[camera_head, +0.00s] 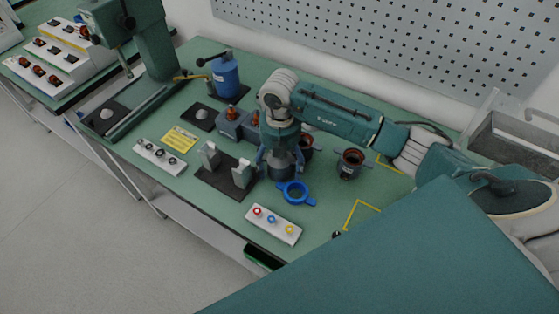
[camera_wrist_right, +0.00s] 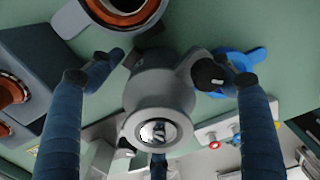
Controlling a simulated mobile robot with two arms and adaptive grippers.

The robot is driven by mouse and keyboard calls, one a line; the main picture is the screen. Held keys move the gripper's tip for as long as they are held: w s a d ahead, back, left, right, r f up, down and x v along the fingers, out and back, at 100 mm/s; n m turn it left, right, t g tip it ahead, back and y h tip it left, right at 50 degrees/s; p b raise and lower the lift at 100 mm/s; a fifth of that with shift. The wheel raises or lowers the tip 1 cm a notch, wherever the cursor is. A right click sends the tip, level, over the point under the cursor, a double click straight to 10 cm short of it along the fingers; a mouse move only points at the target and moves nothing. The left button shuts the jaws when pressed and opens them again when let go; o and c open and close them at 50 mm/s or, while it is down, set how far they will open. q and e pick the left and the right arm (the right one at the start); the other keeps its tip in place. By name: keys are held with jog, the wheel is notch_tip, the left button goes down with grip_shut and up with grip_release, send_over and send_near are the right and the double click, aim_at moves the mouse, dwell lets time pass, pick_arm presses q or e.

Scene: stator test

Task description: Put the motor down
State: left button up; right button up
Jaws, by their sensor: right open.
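The motor (camera_wrist_right: 160,95) is a grey rounded body with a round shaft end facing the wrist camera. In the head view the motor (camera_head: 281,171) is under my right gripper (camera_head: 280,160), partly hidden by the fingers, and seems to stand upright on the green bench. In the wrist view the blue fingers of my right gripper (camera_wrist_right: 172,62) are spread around the motor, with a visible gap on the left. The right finger is close to a black knob on the motor's side; contact there is unclear. My left gripper does not show.
A blue ring with handles (camera_head: 295,192) lies just in front of the motor. A dark housing with copper windings (camera_head: 350,163) stands to the right. A three-button box (camera_head: 273,225) is at the front edge. A black fixture plate (camera_head: 213,181) lies left. Yellow corner marks (camera_head: 358,208) border free bench at right.

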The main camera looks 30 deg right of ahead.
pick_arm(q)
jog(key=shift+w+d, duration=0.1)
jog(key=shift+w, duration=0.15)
pick_arm(e)
jog(key=c, duration=1.9)
jog(key=shift+r, duration=0.1)
jog(key=shift+r, duration=0.5)
notch_tip(320, 180, up, 10)
jog(key=shift+w+r+b, duration=0.15)
jog(key=shift+r+b, duration=0.1)
jog(key=shift+b, duration=0.9)
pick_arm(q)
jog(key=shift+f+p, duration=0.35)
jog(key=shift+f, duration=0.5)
pick_arm(e)
notch_tip(320, 180, up, 8)
jog(key=shift+r, duration=0.25)
